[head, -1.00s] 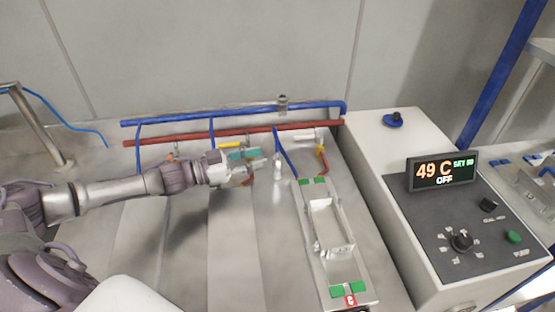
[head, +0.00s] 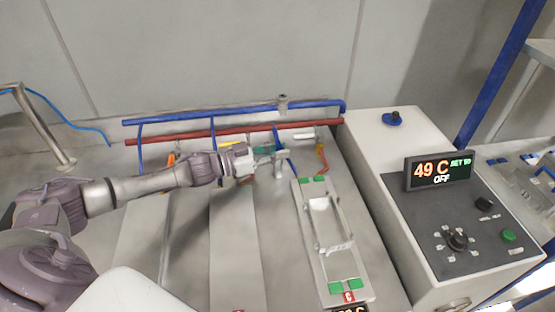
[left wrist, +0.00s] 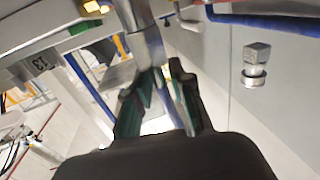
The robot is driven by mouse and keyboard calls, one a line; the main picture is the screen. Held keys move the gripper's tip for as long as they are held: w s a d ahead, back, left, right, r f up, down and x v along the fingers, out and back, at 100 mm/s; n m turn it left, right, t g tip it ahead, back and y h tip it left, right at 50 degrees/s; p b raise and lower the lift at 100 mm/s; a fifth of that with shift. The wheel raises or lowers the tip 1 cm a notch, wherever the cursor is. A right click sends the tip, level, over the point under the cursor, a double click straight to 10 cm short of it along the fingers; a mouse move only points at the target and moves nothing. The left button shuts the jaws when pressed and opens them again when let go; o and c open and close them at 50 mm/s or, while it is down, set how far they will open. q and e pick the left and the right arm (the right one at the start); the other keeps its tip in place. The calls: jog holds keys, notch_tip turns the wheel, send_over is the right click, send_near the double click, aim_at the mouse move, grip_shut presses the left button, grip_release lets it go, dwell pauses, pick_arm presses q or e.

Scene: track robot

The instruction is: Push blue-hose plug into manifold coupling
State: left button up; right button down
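My left gripper (head: 268,157) reaches in from the left in the head view, close to a small silver upright fitting below the pipes. In the left wrist view its two teal-padded fingers (left wrist: 163,80) stand apart with a gap between them. A silver cylinder (left wrist: 143,42) lies just beyond or between the fingertips; I cannot tell whether they touch it. A blue hose (head: 284,152) hangs from the blue pipe behind the gripper; a blue hose (left wrist: 88,85) also shows in the left wrist view. The plug and coupling cannot be told apart clearly. My right gripper is out of view.
A blue pipe (head: 240,110) and a red pipe (head: 180,137) run along the back. A metal plate with green pads (head: 310,235) lies right of the gripper. A control box (head: 420,270) with a display reading 49 C, OFF (head: 440,171) stands at the right.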

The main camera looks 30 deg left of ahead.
pick_arm(q)
grip_shut()
jog(key=shift+r, duration=0.5)
jog(key=d+r, duration=1)
jog(key=d, duration=0.1)
jog(key=w+a+r+n+t+y+p, duration=0.2)
jog(key=w+a+r+n+y+p, duration=0.1)
jog(key=a, duration=0.5)
jog(key=w+a+r+n+t+y+p, duration=0.2)
jog(key=w+a+r+y+p, duration=0.3)
jog(key=w+a+r+p, duration=0.3)
jog(key=shift+w+a+n+p, duration=0.25)
jog(key=shift+w+n+p, duration=0.25)
jog(key=shift+w, duration=0.7)
